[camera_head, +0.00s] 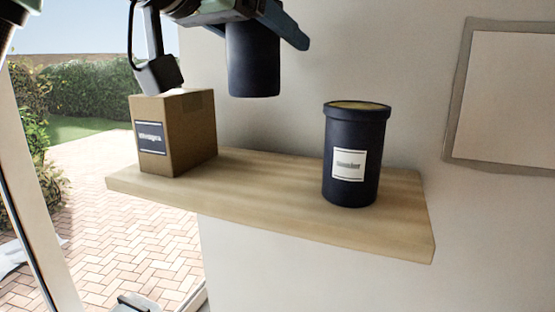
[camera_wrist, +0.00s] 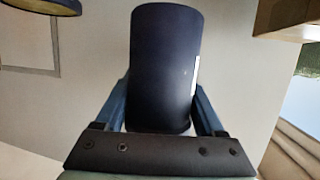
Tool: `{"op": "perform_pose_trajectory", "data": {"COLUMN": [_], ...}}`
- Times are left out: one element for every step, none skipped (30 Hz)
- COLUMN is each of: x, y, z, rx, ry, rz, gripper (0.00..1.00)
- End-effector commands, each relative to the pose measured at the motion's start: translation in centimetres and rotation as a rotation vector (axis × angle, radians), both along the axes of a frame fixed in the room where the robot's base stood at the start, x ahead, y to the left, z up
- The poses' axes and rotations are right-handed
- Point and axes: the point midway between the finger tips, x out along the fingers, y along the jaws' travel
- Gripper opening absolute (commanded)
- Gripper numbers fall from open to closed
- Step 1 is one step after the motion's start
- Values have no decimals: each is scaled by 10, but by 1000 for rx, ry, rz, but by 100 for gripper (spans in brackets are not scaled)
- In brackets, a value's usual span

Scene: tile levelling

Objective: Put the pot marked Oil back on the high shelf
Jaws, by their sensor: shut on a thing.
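My gripper (camera_head: 262,18) is shut on a dark blue cylindrical pot (camera_head: 253,62) and holds it in the air above the back of the wooden shelf (camera_head: 270,208). A gap shows between the pot's lower end and the shelf board in the head view. In the wrist view, the pot (camera_wrist: 165,55) sits between the two blue fingers of my gripper (camera_wrist: 163,90). The pot's upper part is hidden by my gripper in the head view.
A cardboard box (camera_head: 190,135) with a dark label stands at the shelf's left. Another dark blue pot (camera_head: 350,120), with a white label too blurred to read, stands at the right. Bare board lies between them. A framed panel (camera_head: 505,95) is on the wall at right.

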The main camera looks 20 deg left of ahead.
Motion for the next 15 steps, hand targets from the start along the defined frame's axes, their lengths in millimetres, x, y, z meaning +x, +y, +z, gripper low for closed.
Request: {"op": "perform_pose_trajectory", "data": {"x": [0, 0, 0, -1, -1, 0, 0, 0, -1, -1, 0, 0, 0, 0, 0], "y": [2, 2, 2, 2, 1, 2, 2, 2, 1, 1, 1, 1, 1, 1, 1], "z": [-4, -8, -15, -20, -25, -32, -37, -41, -46, -49, -52, -54, -56, -59, -64], "rx": [-1, -1, -2, -2, -3, -3, -1, -2, -1, -1, -1, 0, 0, -1, -1], "ry": [1, 1, 2, 2, 2, 3, 2, 1, 1, 1, 0, 0, 0, 1, 2], "rz": [3, 3, 3, 3, 1, 3, 3, 3, 3, 2, 3, 2, 2, 3, 2], "gripper": [1, 1, 1, 1, 1, 1, 1, 1, 1, 1, 1, 1, 1, 1, 1]}}
